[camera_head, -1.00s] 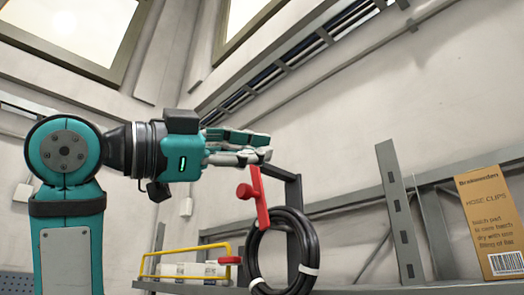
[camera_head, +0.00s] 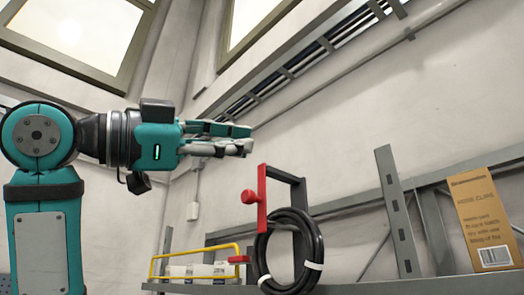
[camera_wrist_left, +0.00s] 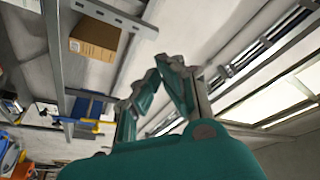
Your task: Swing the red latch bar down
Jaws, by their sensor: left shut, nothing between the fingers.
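The red latch bar (camera_head: 262,205) stands about upright beside a dark bracket (camera_head: 301,205), with a round red knob (camera_head: 249,197) on its left side. Its lower end meets a coil of black hose (camera_head: 317,243). My left gripper (camera_head: 247,142) is shut and empty, pointing right, above the bar's top end in the picture, with a gap between them. In the left wrist view my left gripper's fingers (camera_wrist_left: 170,66) come together at their tips; I cannot make out the latch bar clearly there. My right gripper is not in view.
A yellow frame (camera_head: 195,253) with a red end (camera_head: 238,259) stands left of the hose. A brown carton (camera_head: 485,215) and a slotted grey post (camera_head: 397,210) are at right. A grey shelf edge (camera_head: 400,288) runs along the bottom.

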